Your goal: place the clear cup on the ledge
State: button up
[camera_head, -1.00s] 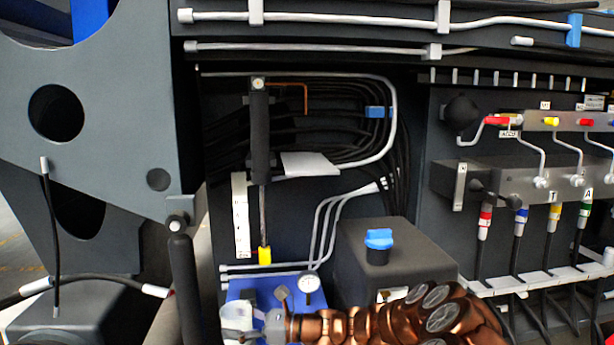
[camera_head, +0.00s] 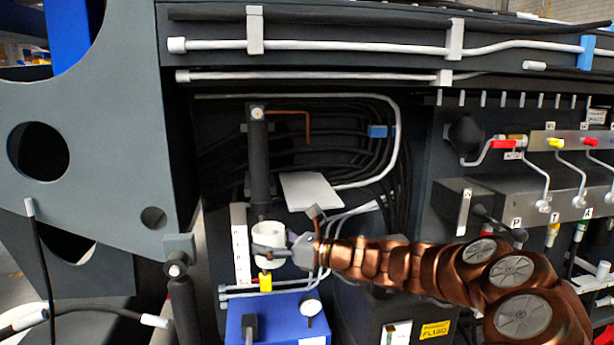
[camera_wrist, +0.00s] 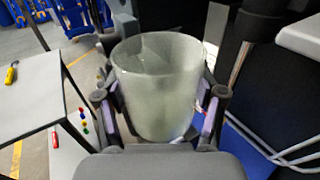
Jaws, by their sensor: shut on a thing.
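The clear cup (camera_head: 268,232) is upright in my gripper (camera_head: 272,256), in front of the dark machine wall in the head view. In the wrist view the cup (camera_wrist: 158,85) looks empty and see-through, and the fingers of my gripper (camera_wrist: 158,110) press on it from both sides. A light grey plate that looks like the ledge (camera_head: 311,191) juts from the wall, above and to the right of the cup, apart from it. A pale ledge edge (camera_wrist: 300,35) also shows at the upper right of the wrist view.
A black upright cylinder (camera_head: 258,145) stands just left of the ledge, behind the cup. Bent pale pipes (camera_head: 340,215) run below the ledge. Valve levers (camera_head: 555,165) are at the right.

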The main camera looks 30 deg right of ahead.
jog(key=s+d+r+m+t+h+p, duration=0.1)
jog(key=s+d+r+h+p, duration=0.15)
jog(key=r, duration=0.55)
jog(key=s+d+r+m+t+h+p, duration=0.1)
jog(key=s+d+r+m+p, duration=0.2)
jog(key=r, duration=0.5)
jog(key=n+p, duration=0.1)
jog(key=p, duration=0.3)
send_over(308, 196)
jog(key=shift+w+f, duration=0.15)
jog(key=shift+f, duration=0.65)
jog(key=shift+f+p, duration=0.45)
jog(key=shift+f, duration=1.35)
jog(key=shift+f, duration=0.1)
jog(key=o, duration=1.1)
